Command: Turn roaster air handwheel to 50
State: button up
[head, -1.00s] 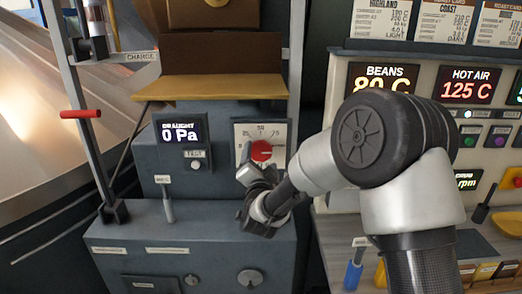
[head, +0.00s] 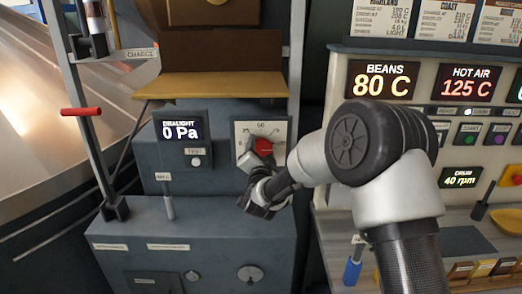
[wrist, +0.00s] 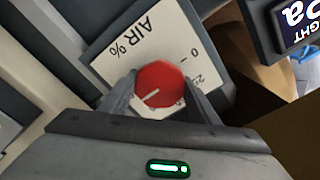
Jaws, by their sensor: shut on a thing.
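The roaster air handwheel is a red round knob (head: 263,146) with a white line, set on a white scale plate (head: 240,128) on the grey machine front. The knob (wrist: 160,88) also shows in the wrist view, its white line on the lower left side of its face. My gripper (head: 262,160) is at the knob, and in the wrist view its two fingers (wrist: 160,84) are shut on opposite sides of it. The plate shows 50 at the top in the head view. In the wrist view, AIR %, 0 and part of 25 are readable. My fingers hide part of the scale.
A display reading 0 Pa (head: 181,130) stands left of the plate. A small lever (head: 169,205) rises from the ledge below it. A yellow-brown shelf (head: 210,86) juts out above. The control panel with BEANS 80 C (head: 382,81) is to the right, behind my arm.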

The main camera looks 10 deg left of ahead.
jog(key=shift+f+n+b, duration=0.1)
jog(key=shift+n+b, duration=0.2)
jog(key=shift+b, duration=0.15)
jog(key=shift+f+n+b, duration=0.1)
jog(key=shift+n+b, duration=0.4)
jog(key=shift+b, duration=0.2)
jog(key=shift+n+b, duration=1.2)
jog(key=shift+b, duration=0.05)
jog(key=n+b, duration=0.3)
jog(key=n, duration=0.1)
jog(key=shift+n, duration=0.3)
jog(key=n+b, duration=0.1)
jog(key=n, duration=0.3)
jog(key=shift+n, duration=2.6)
jog(key=o, duration=1.1)
jog(key=shift+c, duration=0.2)
